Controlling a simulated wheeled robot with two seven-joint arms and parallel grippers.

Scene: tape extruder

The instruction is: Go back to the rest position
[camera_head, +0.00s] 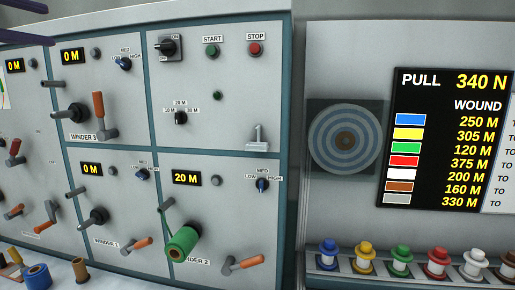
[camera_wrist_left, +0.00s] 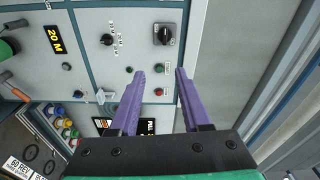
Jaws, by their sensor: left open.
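My left gripper (camera_head: 26,5) shows only as purple finger parts at the top left edge of the head view. In the left wrist view its two purple fingers (camera_wrist_left: 160,72) are apart with nothing between them. They point toward the grey control panel (camera_wrist_left: 108,20), around the START and STOP buttons; I cannot tell the exact gap to the panel. My right gripper is in neither view.
The winder panel (camera_head: 215,128) has protruding cranks, knobs and levers. A green spool (camera_head: 182,243) sits on the Winder 2 shaft, whose display reads 20 M. Coloured spools (camera_head: 400,258) line a shelf under the PULL 340 N board (camera_head: 440,140). Loose rolls (camera_head: 36,277) lie lower left.

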